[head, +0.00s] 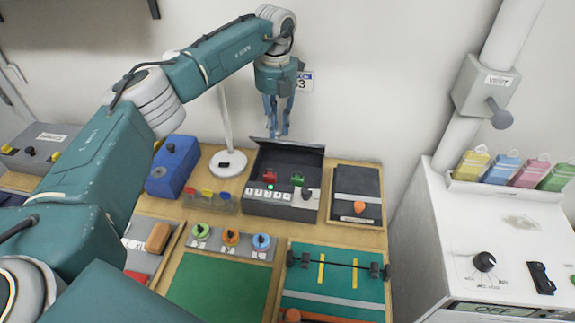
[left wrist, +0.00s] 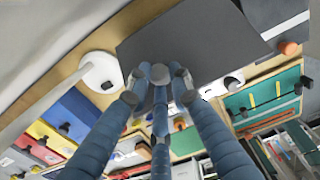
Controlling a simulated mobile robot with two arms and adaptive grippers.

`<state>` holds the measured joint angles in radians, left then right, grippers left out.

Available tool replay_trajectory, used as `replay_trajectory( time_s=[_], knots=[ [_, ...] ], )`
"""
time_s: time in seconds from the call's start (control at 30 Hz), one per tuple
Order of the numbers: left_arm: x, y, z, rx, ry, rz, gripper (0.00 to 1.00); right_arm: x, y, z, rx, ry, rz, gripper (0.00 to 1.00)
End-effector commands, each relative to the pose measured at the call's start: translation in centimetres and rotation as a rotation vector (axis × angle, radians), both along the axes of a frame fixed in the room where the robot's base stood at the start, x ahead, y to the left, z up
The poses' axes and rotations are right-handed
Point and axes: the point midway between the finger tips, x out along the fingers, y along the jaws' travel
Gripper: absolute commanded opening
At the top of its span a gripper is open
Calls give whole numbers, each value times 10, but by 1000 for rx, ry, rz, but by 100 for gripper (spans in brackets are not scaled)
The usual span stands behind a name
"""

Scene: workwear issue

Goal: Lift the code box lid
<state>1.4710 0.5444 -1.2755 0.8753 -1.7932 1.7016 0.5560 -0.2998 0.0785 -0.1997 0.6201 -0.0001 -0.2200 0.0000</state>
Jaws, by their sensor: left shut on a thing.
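The code box (head: 256,208) is a dark box on the wooden board, with a row of white keys, a lit green lamp, red and green parts and a dark knob. Its dark grey lid (head: 300,154) stands raised at the back, so the inside shows. My left gripper (head: 277,134) points down from above and is shut on the lid at its upper edge. In the left wrist view the fingers (left wrist: 160,78) meet at the edge of the lid (left wrist: 190,42), which fills the upper middle. My right gripper is not in view.
A lamp stand (head: 228,163) rises just left of the box. A blue box (head: 172,167) is farther left, and a dark panel with an orange knob (head: 356,195) is right. Green mats and coloured dials lie in front. A white cabinet (head: 440,240) stands at right.

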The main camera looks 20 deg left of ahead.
Motion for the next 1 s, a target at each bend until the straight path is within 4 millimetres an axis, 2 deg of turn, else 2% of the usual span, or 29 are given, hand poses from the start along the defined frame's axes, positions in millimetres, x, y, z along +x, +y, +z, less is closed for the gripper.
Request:
replay_trajectory(
  time_s=[0.1, 0.13, 0.23, 0.57, 1.0],
  knots=[
    [1, 2, -1, 4, -4, 3, 6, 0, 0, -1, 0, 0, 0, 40],
    [1, 2, -1, 4, -4, 3, 24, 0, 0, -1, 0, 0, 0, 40],
    [1, 2, -1, 4, -3, 3, 44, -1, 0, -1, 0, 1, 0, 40],
    [0, 1, 3, 1, -2, 2, 44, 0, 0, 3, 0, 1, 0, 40],
    [-11, -2, 56, 0, -2, 1, 44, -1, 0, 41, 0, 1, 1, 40]
  ],
)
